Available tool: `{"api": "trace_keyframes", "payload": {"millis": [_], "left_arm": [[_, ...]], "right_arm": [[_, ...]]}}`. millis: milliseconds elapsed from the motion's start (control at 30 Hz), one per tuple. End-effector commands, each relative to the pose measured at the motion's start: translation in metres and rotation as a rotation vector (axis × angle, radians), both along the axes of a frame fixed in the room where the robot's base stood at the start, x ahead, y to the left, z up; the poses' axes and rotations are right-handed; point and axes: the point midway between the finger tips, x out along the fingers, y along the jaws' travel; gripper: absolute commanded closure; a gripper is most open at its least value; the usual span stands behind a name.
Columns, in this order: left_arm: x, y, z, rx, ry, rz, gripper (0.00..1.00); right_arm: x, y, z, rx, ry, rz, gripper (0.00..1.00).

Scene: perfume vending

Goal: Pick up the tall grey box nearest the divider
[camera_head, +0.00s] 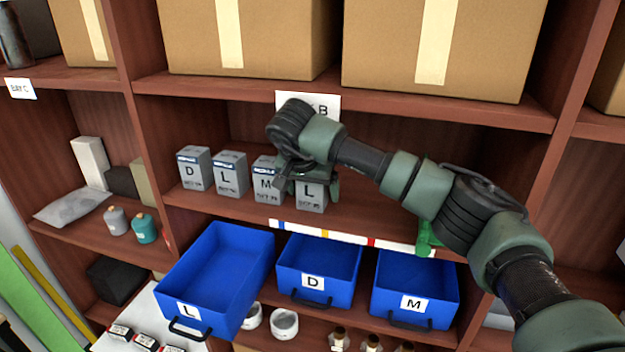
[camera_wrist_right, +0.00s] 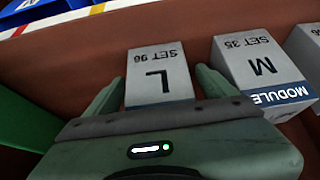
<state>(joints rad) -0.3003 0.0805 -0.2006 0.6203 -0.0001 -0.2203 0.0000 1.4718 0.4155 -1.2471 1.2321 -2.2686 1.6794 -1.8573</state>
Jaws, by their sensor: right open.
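Several tall grey boxes stand upright in a row on the middle shelf in the head view: a D box (camera_head: 194,169), an L box (camera_head: 230,175), an M box (camera_head: 264,181) and, at the right end, another L box (camera_head: 311,196). My right gripper (camera_head: 306,181) is over that right-end L box and hides its top. In the right wrist view my open gripper (camera_wrist_right: 160,78) has one finger on each side of this L box (camera_wrist_right: 161,75), marked SET 96. The M box (camera_wrist_right: 262,70) is just beside the right-hand finger. My left gripper is not in view.
A green upright piece (camera_head: 426,238) stands farther right on the shelf, partly behind my arm. Blue drawers (camera_head: 215,270) lie below the shelf. Cardboard boxes (camera_head: 440,45) fill the shelf above. A vertical wooden panel (camera_head: 135,110) bounds the bay at left.

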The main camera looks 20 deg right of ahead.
Motion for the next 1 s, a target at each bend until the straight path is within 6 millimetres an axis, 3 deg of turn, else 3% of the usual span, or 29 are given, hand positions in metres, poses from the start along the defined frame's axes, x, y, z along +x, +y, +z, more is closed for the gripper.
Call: {"api": "trace_keyframes", "payload": {"millis": [267, 500, 567, 1000], "left_arm": [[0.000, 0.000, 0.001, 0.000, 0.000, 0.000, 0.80], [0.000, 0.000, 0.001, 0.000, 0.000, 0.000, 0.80], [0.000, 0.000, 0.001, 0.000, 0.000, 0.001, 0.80], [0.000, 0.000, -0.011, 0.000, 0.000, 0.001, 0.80]], "right_arm": [[0.002, -0.001, -0.005, 0.001, 0.000, 0.000, 0.15], [0.002, -0.001, -0.005, 0.001, 0.000, 0.000, 0.79], [0.002, -0.001, -0.004, 0.001, -0.002, 0.001, 0.92], [0.003, -0.001, -0.002, 0.001, -0.004, 0.001, 0.92]]}}
